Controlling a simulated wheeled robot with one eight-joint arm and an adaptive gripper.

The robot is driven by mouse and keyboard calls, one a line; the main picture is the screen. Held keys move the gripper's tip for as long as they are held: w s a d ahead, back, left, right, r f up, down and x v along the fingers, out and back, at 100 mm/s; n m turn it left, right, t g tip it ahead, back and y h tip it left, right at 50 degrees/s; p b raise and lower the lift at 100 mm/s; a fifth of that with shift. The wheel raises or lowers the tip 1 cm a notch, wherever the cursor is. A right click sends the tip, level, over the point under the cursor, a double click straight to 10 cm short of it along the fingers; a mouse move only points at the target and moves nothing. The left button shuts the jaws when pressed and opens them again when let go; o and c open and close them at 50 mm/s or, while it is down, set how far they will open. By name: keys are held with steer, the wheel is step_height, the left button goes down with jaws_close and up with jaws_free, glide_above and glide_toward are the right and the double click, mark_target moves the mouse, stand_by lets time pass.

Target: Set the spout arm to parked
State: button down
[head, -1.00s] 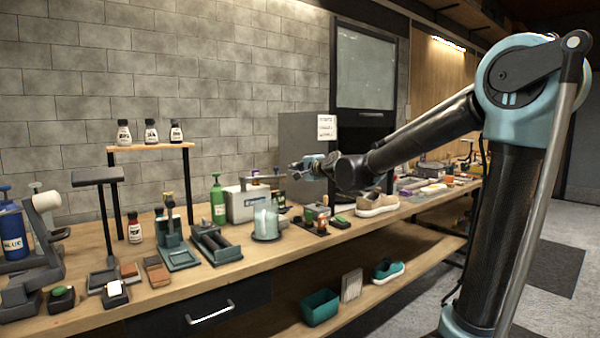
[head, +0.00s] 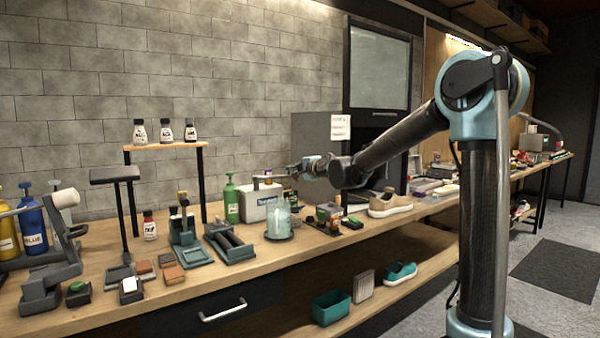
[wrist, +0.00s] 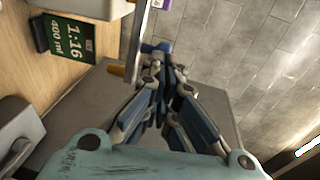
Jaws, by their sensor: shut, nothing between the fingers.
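A curved grey arm (head: 547,124) rises over a box-shaped unit (head: 532,146) at the far right end of the bench in the head view. It looks like a spout arm, but it is small and I cannot tell its setting. My gripper (head: 297,168) is above the bench near the grey panel, well to the left of that arm and apart from it. In the wrist view my gripper (wrist: 163,82) has its blue-padded fingers together, with nothing between them. The curved arm does not show clearly in the wrist view.
Bottles, trays and brushes crowd the bench (head: 105,315). A clear jar (head: 278,222) and a tan sneaker (head: 390,203) stand below my arm. The grey panel (head: 312,140) is close to my gripper. A green card (wrist: 68,38) lies left of my fingers. Floor at right is open.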

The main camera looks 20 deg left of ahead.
stand_by(0.3)
steer(key=shift+w+a, duration=0.25)
steer(key=shift+w, duration=0.3)
steer(key=shift+w+a, duration=0.25)
steer(key=shift+w, duration=0.3)
steer(key=shift+r, duration=0.1)
steer(key=shift+s+d, duration=0.1)
steer(key=w+d+v, duration=0.1)
steer(key=v, duration=1.3)
steer(key=s+d+f+n+g+h, duration=0.4)
steer(key=s+d+f+h, duration=0.1)
steer(key=s+d+f, duration=1.1)
steer(key=s+d+f+n+g+h, duration=0.5)
steer(key=s+d+f, duration=1.1)
steer(key=s+d, duration=0.5)
steer(key=d+h, duration=0.1)
steer(key=d, duration=0.3)
steer(key=shift+d+f+g, duration=0.2)
steer(key=shift+d+g, duration=0.05)
steer(key=shift+g, duration=0.05)
